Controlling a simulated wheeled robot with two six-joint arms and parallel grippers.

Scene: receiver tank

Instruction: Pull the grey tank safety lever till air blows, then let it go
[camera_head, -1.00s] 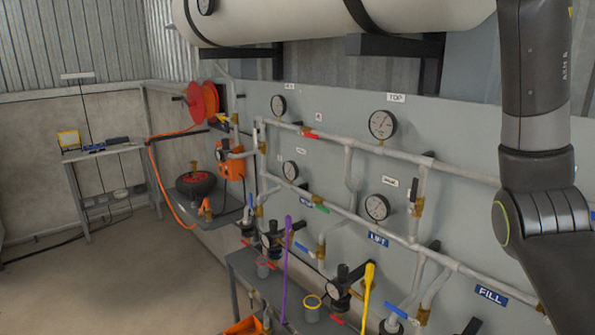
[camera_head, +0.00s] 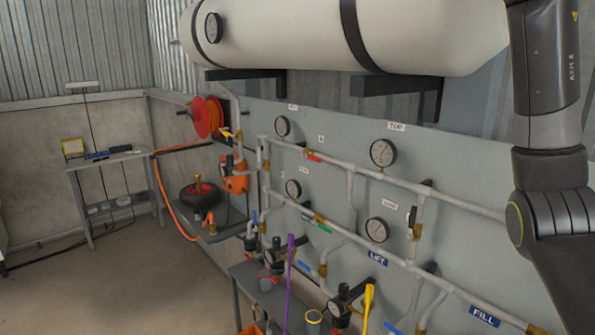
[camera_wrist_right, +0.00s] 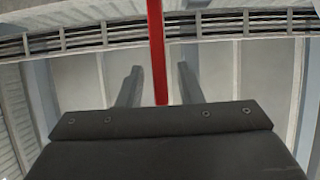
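The tank (camera_head: 300,35) is a large cream cylinder with dark straps, lying along the top of the head view on black brackets. I cannot make out a grey safety lever on it; its right end is hidden behind my right arm. My right arm hangs at the right edge of the head view, and its gripper is out of that picture. In the right wrist view my right gripper (camera_wrist_right: 161,75) shows two dark fingers standing apart, with no held object visible. My left gripper is not in view.
A grey panel (camera_head: 345,130) below the tank carries pipes, dial gauges and colored valve handles. A purple lever (camera_head: 290,280) and a yellow lever (camera_head: 368,305) stand low in front. A red bar (camera_wrist_right: 157,45) crosses the wrist view beneath the roof. The floor at left is open.

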